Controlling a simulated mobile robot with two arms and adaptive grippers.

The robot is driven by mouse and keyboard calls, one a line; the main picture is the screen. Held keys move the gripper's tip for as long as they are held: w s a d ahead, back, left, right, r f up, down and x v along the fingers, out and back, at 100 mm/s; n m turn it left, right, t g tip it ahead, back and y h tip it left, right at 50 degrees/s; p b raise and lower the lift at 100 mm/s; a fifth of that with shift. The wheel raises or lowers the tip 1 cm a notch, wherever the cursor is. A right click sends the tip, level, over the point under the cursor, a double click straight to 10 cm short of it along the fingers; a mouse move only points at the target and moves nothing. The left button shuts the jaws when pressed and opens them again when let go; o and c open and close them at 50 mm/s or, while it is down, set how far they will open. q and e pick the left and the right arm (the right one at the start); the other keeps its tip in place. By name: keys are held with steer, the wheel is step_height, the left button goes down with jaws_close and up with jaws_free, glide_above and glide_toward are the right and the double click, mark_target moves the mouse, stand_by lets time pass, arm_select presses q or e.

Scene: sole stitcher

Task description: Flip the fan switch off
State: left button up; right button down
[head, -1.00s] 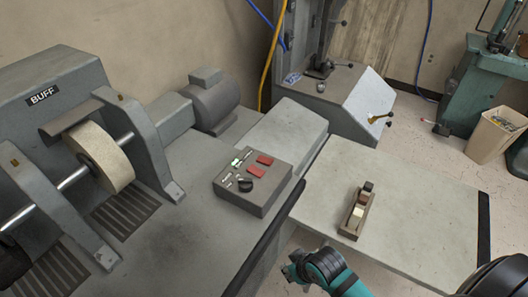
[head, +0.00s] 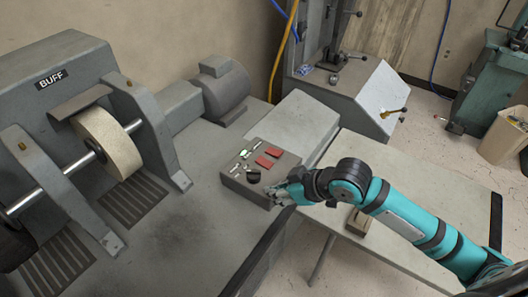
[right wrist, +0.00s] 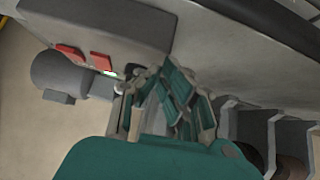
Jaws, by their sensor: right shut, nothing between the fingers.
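The grey control box (head: 232,183) sits on the bench top beside the buffing machine. Two red rocker switches, an upper one (head: 275,150) and a lower one (head: 264,161), and a black knob (head: 253,175) are on its top face. The labels are too small to read, so I cannot tell which is the fan switch. My right gripper (head: 276,192) is shut and empty at the box's near right corner, close to the knob; I cannot tell if it touches. In the right wrist view the fingers (right wrist: 165,88) show near the knob (right wrist: 133,70). My left gripper is not in view.
The buffing wheel (head: 107,143) and motor (head: 222,88) stand on the left. A side table (head: 440,190) lies to the right under my right arm. A wooden item (head: 357,222) on it is partly hidden by the arm.

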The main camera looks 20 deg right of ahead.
steer(key=w+d+r+t, duration=0.1)
steer(key=w+d+r, duration=0.5)
steer(key=r, duration=0.4)
steer(key=shift+w+d+r+y, duration=0.15)
steer(key=shift+w+r+y, duration=0.1)
steer(key=shift+y, duration=0.15)
steer(key=p, duration=0.1)
glide_above(264, 161)
steer(key=f, duration=0.5)
steer(key=shift+s+d+f, duration=0.2)
steer(key=shift+s+f, duration=0.15)
steer(key=f, duration=0.2)
steer(key=shift+w+a+f+p, duration=0.2)
steer(key=shift+w+f+p, duration=0.05)
steer(key=shift+f+p, duration=0.1)
steer(key=shift+f, duration=0.9)
